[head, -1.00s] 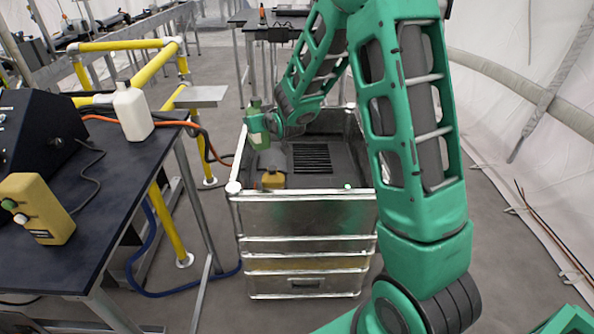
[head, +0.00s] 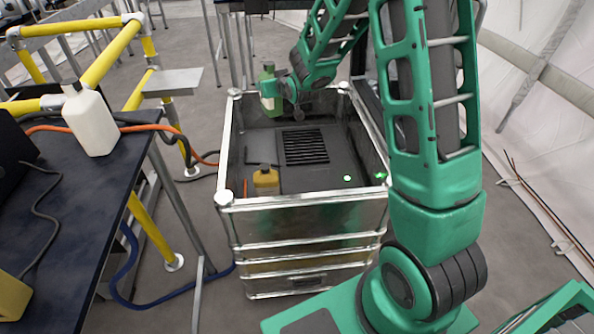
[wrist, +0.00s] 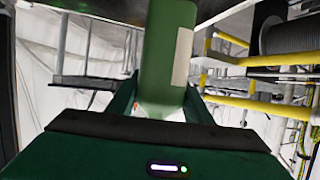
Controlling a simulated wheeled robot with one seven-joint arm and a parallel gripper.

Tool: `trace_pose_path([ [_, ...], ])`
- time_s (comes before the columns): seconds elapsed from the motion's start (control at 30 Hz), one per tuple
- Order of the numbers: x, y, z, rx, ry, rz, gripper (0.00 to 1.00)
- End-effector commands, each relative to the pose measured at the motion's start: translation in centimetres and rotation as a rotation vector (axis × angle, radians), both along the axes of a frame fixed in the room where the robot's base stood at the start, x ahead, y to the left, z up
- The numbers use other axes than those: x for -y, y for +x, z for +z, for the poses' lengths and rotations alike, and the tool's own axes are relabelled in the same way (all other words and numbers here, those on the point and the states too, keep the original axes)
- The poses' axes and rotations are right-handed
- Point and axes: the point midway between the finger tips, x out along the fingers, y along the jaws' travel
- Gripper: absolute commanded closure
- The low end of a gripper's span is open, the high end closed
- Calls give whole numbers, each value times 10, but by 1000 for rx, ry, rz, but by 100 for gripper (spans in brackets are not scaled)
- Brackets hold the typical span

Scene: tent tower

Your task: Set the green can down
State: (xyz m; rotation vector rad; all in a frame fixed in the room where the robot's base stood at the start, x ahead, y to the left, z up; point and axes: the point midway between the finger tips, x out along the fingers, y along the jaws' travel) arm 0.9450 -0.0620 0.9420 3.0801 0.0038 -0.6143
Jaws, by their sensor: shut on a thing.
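The green can (head: 267,88) is held upright at the far left part of the metal case. A pale label shows on its side in the wrist view (wrist: 168,50). My gripper (head: 279,91) is shut on the green can from its right side. I cannot tell whether the can's base touches anything. The metal case (head: 300,204) is open-topped, with a dark inside and a slotted black grille. My arm hides part of its right and far side.
A yellow bottle (head: 266,181) stands inside the case at the near left. A white bottle (head: 90,122) stands on the dark table (head: 95,205) at left. Yellow rails (head: 112,52) stand behind the table. The case floor between the yellow bottle and the can looks clear.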

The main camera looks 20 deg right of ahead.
Motion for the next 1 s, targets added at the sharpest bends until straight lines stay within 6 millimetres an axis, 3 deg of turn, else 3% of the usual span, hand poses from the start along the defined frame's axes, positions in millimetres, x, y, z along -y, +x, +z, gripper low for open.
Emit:
trace_pose_path([
  [0.17, 2, 4, -16, -2, 2, 21, 95],
  [0.57, -15, 17, -117, -3, 7, 284, 95],
  [0.8, -32, 12, -168, 2, 5, 562, 95],
  [1.0, -40, 0, -185, 7, -2, 773, 95],
])
